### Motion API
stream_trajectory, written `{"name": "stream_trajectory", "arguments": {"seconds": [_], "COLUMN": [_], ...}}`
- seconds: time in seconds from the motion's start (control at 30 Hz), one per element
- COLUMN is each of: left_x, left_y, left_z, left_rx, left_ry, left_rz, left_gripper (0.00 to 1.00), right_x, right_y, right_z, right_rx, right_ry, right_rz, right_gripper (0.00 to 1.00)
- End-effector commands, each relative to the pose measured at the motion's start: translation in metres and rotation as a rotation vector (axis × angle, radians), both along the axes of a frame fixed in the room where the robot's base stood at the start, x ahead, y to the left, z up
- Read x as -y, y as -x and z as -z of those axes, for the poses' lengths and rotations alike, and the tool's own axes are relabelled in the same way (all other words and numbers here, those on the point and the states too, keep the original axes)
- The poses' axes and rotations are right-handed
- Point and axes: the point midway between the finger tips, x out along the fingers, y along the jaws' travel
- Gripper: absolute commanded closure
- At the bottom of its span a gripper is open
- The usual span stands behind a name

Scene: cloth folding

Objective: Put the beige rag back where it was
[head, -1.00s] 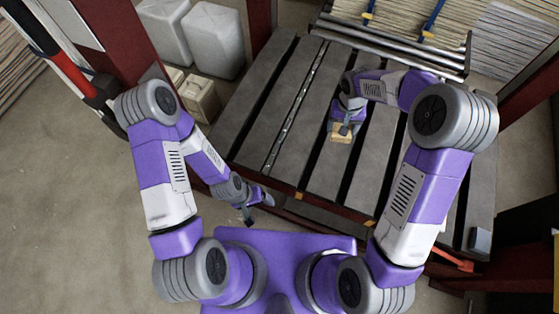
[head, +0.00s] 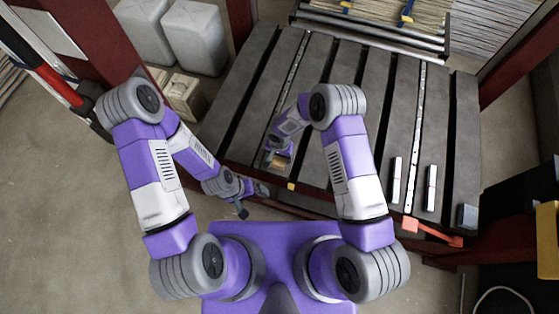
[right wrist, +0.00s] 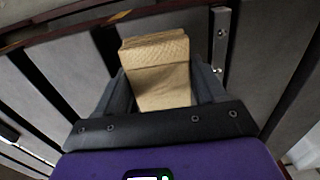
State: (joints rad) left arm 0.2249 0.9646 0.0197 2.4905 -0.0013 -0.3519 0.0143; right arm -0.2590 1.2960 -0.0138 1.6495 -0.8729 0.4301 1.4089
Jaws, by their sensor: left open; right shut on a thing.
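The beige rag (head: 279,161) is a small folded bundle at the near left part of the slatted grey table (head: 240,138). In the right wrist view, the rag (right wrist: 158,72) shows its stacked layers between the two dark fingers. My right gripper (right wrist: 163,88) is shut on it. Whether the rag touches the table or hangs just above it I cannot tell. My left gripper (head: 242,211) is open and empty, below the table's near left edge and apart from the rag. The right arm partly covers the middle of the table in the head view.
Metal rollers (head: 372,38) run along the table's back. Two pale strips (head: 397,181) and a red-orange tool (head: 432,233) lie at the right, near a small grey block (head: 467,215). White jerrycans (head: 195,38) stand back left. The table's left slats look bare.

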Motion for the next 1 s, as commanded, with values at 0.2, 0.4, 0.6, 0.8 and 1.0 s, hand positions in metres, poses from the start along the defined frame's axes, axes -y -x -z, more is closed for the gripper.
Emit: {"name": "stream_trajectory", "arguments": {"seconds": [0.2, 0.4, 0.6, 0.8, 1.0], "left_x": [0.0, 0.0, 0.0, 0.0, 0.0], "left_y": [0.0, 0.0, 0.0, 0.0, 0.0], "left_z": [0.009, 0.014, 0.014, 0.017, 0.017], "left_rx": [0.0, 0.0, 0.0, 0.0, 0.0], "left_ry": [0.0, 0.0, 0.0, 0.0, 0.0], "left_rz": [0.0, 0.0, 0.0, 0.0, 0.0], "left_gripper": [0.05, 0.05, 0.05, 0.05, 0.05], "right_x": [0.0, 0.0, 0.0, 0.0, 0.0], "right_y": [0.0, -0.001, -0.001, -0.001, -0.001], "right_z": [0.024, 0.039, 0.038, 0.041, 0.041], "right_rx": [-0.001, 0.001, 0.001, 0.001, 0.001], "right_ry": [0.0, -0.001, -0.001, 0.0, 0.0], "right_rz": [0.001, 0.001, 0.001, 0.001, 0.001], "right_gripper": [0.54, 0.54, 0.54, 0.18, 0.05]}}
